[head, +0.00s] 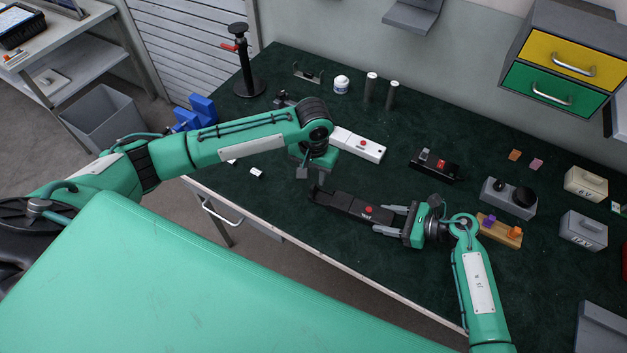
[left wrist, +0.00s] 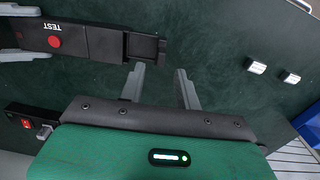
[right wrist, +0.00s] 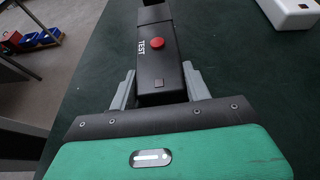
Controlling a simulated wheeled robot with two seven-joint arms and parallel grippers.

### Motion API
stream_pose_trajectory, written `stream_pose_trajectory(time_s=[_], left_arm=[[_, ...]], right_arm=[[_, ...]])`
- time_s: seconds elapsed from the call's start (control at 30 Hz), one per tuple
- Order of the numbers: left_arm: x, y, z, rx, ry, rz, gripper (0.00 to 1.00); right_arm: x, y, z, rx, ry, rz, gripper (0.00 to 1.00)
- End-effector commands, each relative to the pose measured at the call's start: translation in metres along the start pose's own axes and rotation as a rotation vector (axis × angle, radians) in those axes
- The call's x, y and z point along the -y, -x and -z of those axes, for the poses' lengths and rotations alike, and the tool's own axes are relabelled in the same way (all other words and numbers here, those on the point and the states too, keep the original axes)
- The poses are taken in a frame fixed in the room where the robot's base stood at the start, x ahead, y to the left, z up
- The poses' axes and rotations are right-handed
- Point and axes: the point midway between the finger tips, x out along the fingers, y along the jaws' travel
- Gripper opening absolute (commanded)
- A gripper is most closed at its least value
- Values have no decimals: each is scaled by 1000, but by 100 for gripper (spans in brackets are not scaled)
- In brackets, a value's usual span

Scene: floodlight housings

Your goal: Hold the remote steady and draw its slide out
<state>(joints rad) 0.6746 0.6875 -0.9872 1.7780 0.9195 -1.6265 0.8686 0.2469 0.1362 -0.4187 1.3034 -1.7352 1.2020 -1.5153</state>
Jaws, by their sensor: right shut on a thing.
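The black remote (head: 352,206), with a red button and a TEST label, lies on the dark green bench mat. Its slide (left wrist: 145,47) shows as a narrower tray-like part at the end away from my right gripper. My right gripper (head: 393,219) is shut on the other end of the remote, a finger on each side (right wrist: 158,85). My left gripper (head: 311,180) is over the mat near the slide end. In the left wrist view its fingers (left wrist: 158,72) are apart with only mat between them, and the slide is just beyond, not between them.
A white remote-like box (head: 357,145) lies behind the black remote, and a black switch box (head: 437,166) stands to its right. Grey boxes and a wooden block (head: 500,232) are at the right. The bench's front edge runs close below the remote.

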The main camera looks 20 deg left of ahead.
Motion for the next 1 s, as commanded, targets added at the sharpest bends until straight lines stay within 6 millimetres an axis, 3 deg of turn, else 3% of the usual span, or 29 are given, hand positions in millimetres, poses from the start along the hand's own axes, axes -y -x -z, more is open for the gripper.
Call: stream_pose_trajectory(time_s=[0.2,0.4,0.87,0.9,1.0], left_arm=[[0,47,0,-2,0,-1,33],[0,71,0,-1,-1,-1,33],[0,76,0,1,0,1,33],[0,76,0,1,0,1,33],[0,76,0,1,0,0,33]], right_arm=[[0,0,0,0,0,-1,23],[0,0,0,0,0,-1,23],[0,0,0,0,0,-1,23],[0,0,0,0,0,-1,57],[0,0,0,0,0,-1,74]])
